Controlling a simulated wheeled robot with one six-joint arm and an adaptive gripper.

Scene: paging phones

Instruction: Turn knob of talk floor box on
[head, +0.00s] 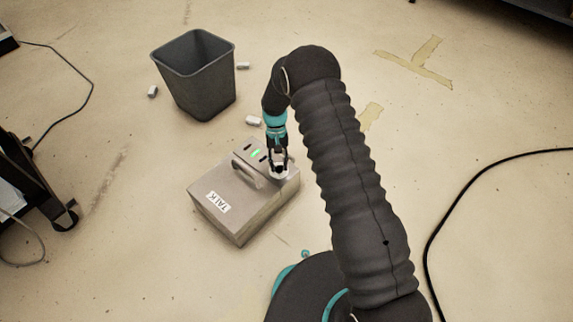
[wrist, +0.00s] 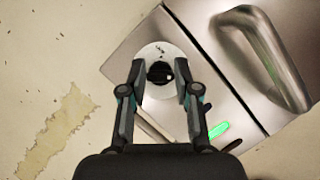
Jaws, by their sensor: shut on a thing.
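The talk floor box (head: 237,205) is a grey metal box on the floor in the head view, with a white TALK label and a handle (head: 246,174) on top. The box top also fills the upper right of the wrist view (wrist: 180,40). Its knob (wrist: 159,73) is black, on a round pale plate near one corner of the box. My gripper (wrist: 160,88) is above that corner with one finger on each side of the knob, shut on it. In the head view my gripper (head: 279,168) hides most of the knob. A green light (wrist: 218,130) is lit beside the knob.
A dark grey bin (head: 197,85) stands behind the box, with small white pieces (head: 253,120) on the floor around it. A dark wheeled cart (head: 35,185) is at the left. A black cable (head: 460,195) lies on the floor at the right.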

